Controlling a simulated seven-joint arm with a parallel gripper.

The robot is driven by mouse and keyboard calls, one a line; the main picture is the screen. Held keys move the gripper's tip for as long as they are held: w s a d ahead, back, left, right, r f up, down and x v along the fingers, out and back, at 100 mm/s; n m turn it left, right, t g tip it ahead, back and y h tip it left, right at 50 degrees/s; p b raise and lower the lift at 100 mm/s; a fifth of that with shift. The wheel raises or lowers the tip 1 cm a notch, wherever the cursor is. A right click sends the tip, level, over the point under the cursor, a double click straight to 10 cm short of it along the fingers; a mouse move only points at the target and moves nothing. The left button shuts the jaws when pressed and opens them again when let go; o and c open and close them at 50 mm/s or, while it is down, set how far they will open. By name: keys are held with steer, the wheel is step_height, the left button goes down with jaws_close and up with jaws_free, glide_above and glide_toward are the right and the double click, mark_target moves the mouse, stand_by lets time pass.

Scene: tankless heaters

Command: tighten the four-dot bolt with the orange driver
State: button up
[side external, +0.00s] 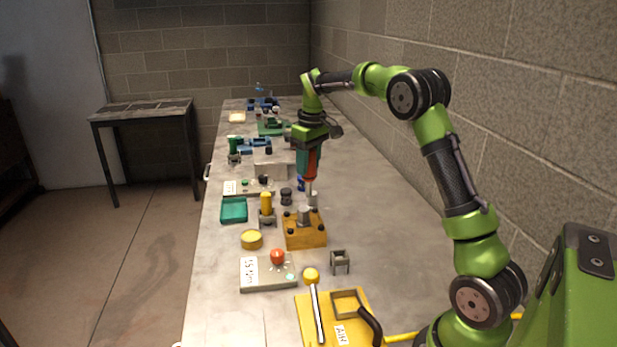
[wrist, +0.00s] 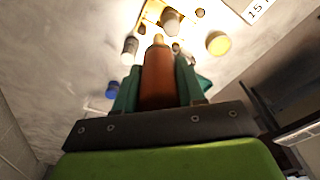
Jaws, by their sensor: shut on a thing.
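My gripper (side external: 308,165) is shut on the orange driver (side external: 312,165), which hangs upright with its tip down over the bench. The driver (wrist: 158,78) also shows between the two green fingers of my gripper (wrist: 158,85) in the wrist view. A yellow-orange block (side external: 306,240) with a grey cylinder on top and dark bolts near its corners stands below and nearer the camera. Part of this block (wrist: 152,12) shows at the top of the wrist view. The dots marking the bolts are too small to read, so I cannot tell which is the four-dot bolt.
A yellow-topped post (side external: 266,203), a yellow round tin (side external: 251,239) and a teal tray (side external: 233,210) stand left of the block. A panel with a red knob (side external: 277,257) and a yellow air stand (side external: 340,318) are nearer. The bench's right side is mostly clear beside the wall.

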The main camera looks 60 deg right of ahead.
steer(key=d+f+n, duration=0.1)
steer(key=d+f, duration=0.2)
steer(key=f, duration=0.2)
steer(key=shift+d, duration=0.25)
stand_by(0.5)
steer(key=shift+f, duration=0.75)
stand_by(2.5)
steer(key=shift+r, duration=0.1)
step_height(320, 180, up, 7)
stand_by(0.8)
